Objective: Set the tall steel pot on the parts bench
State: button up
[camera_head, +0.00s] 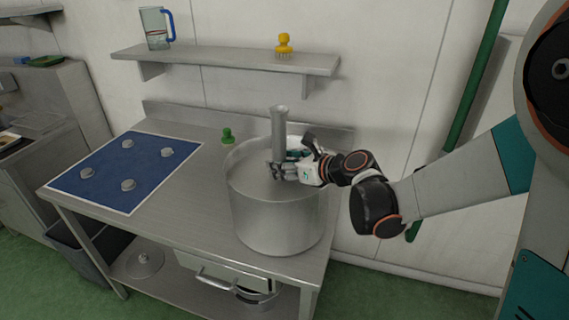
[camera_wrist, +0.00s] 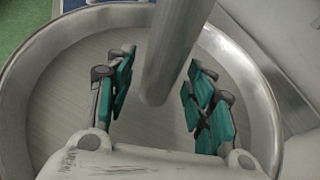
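A large, wide steel pot (camera_head: 272,222) stands upright on a steel bench (camera_head: 190,215), at its right end near the front edge. Its round rim (camera_wrist: 262,75) fills much of the wrist view. A slim steel tube with a flared top (camera_head: 279,128) stands up within the rim. In the wrist view the tube (camera_wrist: 172,50) passes between the fingers, with slight gaps at both sides. My gripper (camera_head: 284,170) is open around the tube, over the pot's mouth. The fingers hide the tube's lower end in the head view. I cannot tell whether the tube joins the pot.
A blue mat (camera_head: 115,190) with several small grey knobs lies on the bench's left. A green knob (camera_head: 227,135) stands behind the pot. A wall shelf (camera_head: 225,61) holds a jug (camera_head: 155,28) and yellow brush (camera_head: 284,46). A lid (camera_head: 142,262) lies below; another counter (camera_head: 60,85) stands left.

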jog(key=shift+d+r, duration=0.1)
jog(key=shift+r, duration=0.1)
jog(key=s+d+r+n+g+h+p, duration=0.1)
jog(key=s+d+n+h, duration=0.2)
jog(key=s+n, duration=0.6)
jog(key=s+d+r+n+g+h+p, duration=0.1)
jog(key=s+d+r+n+h, duration=0.1)
jog(key=s+d+n, duration=0.6)
jog(key=s+d+r+n+h+p, duration=0.1)
jog(key=s+d+n+h, duration=0.3)
jog(key=s+n, duration=0.6)
jog(key=shift+s+d+r+g, duration=0.45)
jog(key=shift+s+d, duration=0.55)
jog(key=shift+d, duration=0.25)
